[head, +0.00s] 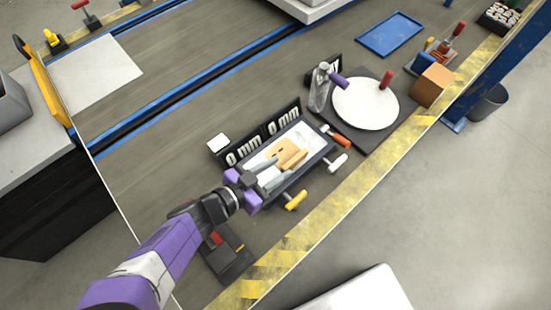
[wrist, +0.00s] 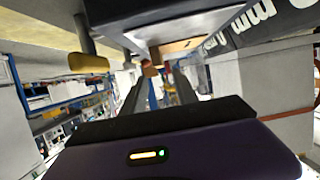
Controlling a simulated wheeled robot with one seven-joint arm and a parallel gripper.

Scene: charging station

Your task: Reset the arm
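My arm is purple and white and reaches in from the lower left of the head view. My gripper (head: 277,168) is over the dark-framed tray with the white inside (head: 316,138). Its two grey fingers also show in the wrist view (wrist: 158,90), spread apart with a gap between them and nothing clearly held. Tan blocks (head: 282,149) lie in the tray just beyond the fingertips. Whether the fingers touch the tray or blocks cannot be told.
Coloured handles, one yellow (head: 295,200), stick out along the tray's front side. A yellow-striped edge (head: 330,205) borders the bench. Open floor lies beyond.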

